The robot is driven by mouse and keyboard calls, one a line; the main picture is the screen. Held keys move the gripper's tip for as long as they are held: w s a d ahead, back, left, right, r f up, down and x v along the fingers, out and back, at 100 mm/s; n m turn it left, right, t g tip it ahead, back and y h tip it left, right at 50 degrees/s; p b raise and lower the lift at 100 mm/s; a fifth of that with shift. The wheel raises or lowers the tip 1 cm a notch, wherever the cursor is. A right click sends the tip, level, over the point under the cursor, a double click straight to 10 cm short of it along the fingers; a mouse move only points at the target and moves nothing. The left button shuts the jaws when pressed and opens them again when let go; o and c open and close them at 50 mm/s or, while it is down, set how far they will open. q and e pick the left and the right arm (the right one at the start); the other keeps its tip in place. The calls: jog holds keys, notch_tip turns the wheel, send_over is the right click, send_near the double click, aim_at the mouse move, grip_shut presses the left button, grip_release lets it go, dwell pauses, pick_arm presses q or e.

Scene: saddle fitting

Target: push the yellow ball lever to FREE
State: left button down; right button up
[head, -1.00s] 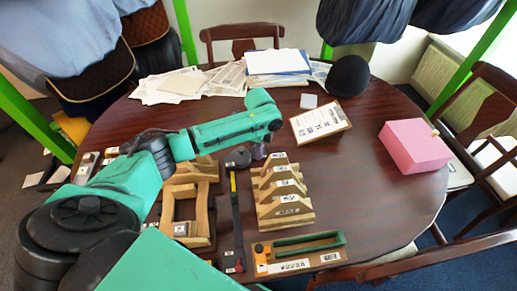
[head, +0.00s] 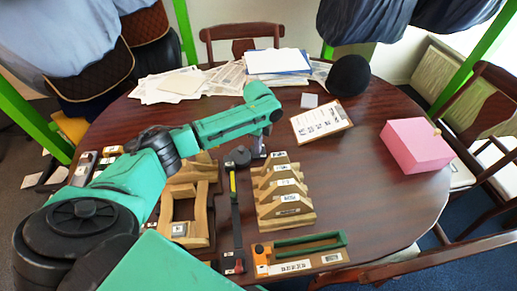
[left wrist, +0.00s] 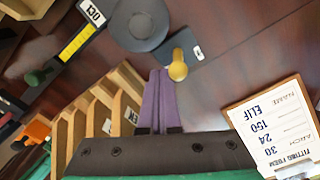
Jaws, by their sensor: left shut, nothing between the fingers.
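The yellow ball lever (left wrist: 178,70) shows in the left wrist view, its ball on a short yellow stem beside a small white label (left wrist: 199,52). The lever lies near a dark round disc (left wrist: 138,22), which also shows in the head view (head: 238,156). My left gripper (left wrist: 160,72) has its purple fingers together and empty, just left of the ball in the wrist view. I cannot tell whether they touch it. In the head view the gripper (head: 258,150) is right of the disc, and the ball is not clear there. My right gripper is not in view.
A stepped wooden rack (head: 285,208) stands in front of the gripper. A clipboard (head: 320,121) lies to the right, and a pink box (head: 416,145) is farther right. A yellow-and-black strip tool (head: 235,215) runs forward from the disc. Table between clipboard and box is clear.

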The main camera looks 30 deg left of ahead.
aim_at(258, 156)
pick_arm(q)
jog(key=shift+w+a+b, duration=0.55)
jog(key=shift+w+b, duration=0.1)
jog(key=shift+w, duration=0.1)
jog(key=shift+s+r+p, duration=0.1)
jog(key=shift+p, duration=0.3)
jog(key=shift+s+d+p, duration=0.35)
jog(key=shift+s+p, duration=0.05)
jog(key=shift+p, duration=0.4)
notch_tip(258, 156, up, 7)
jog(key=p, duration=0.7)
